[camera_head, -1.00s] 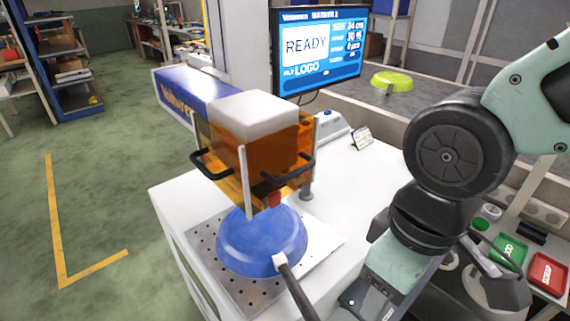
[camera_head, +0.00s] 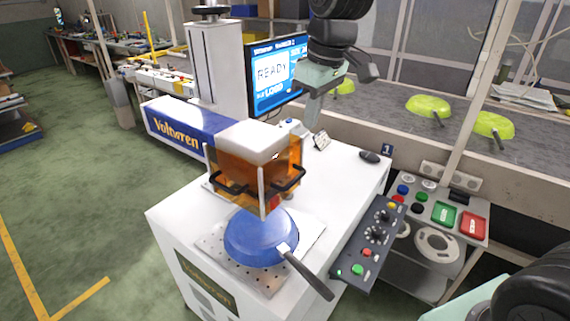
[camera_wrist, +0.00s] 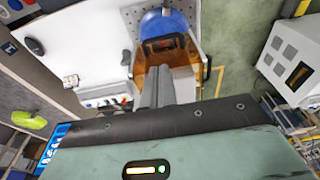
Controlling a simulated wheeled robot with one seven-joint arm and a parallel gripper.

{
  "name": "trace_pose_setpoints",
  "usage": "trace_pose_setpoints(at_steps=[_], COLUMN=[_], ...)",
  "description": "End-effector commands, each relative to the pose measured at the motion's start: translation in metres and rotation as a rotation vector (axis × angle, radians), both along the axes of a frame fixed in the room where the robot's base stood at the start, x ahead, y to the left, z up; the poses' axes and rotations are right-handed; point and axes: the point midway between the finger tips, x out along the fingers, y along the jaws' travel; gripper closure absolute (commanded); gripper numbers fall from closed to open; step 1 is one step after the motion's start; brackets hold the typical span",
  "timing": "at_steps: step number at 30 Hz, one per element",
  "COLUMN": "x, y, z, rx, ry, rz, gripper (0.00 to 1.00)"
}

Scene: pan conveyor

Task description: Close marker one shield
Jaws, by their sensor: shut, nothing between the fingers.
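The orange see-through shield (camera_head: 230,172) of marker one hangs raised under the white and blue marker head (camera_head: 185,127). It has black handles on its sides. A blue pan (camera_head: 256,237) lies upside down below it on the perforated plate (camera_head: 216,250), its handle pointing to the front right. My gripper (camera_head: 310,122) points down behind and right of the shield, in front of the screen, apart from the shield in the head view. In the wrist view my gripper's fingers (camera_wrist: 154,80) are together and empty, with the shield (camera_wrist: 143,66) and pan (camera_wrist: 163,22) beyond them.
The screen (camera_head: 275,75) reads READY. A control panel (camera_head: 372,243) with knobs and buttons is at the table's right edge. Lime pans (camera_head: 428,105) sit on the conveyor behind.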

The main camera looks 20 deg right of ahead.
Motion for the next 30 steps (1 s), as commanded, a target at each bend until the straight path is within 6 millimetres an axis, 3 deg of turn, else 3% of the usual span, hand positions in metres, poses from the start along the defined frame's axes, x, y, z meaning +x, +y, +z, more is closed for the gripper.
trace_pose_setpoints(at_steps=[5, 15, 21, 30], x=[0.002, 0.011, 0.016, 0.019], y=[0.002, 0.010, 0.014, 0.015], z=[-0.021, -0.089, -0.119, -0.136], rx=[-0.001, -0.001, 0.001, 0.001], ry=[0.006, 0.008, 0.004, 0.001], rz=[0.001, 0.001, 0.001, -0.001], gripper=[1.00, 1.00, 1.00, 1.00])
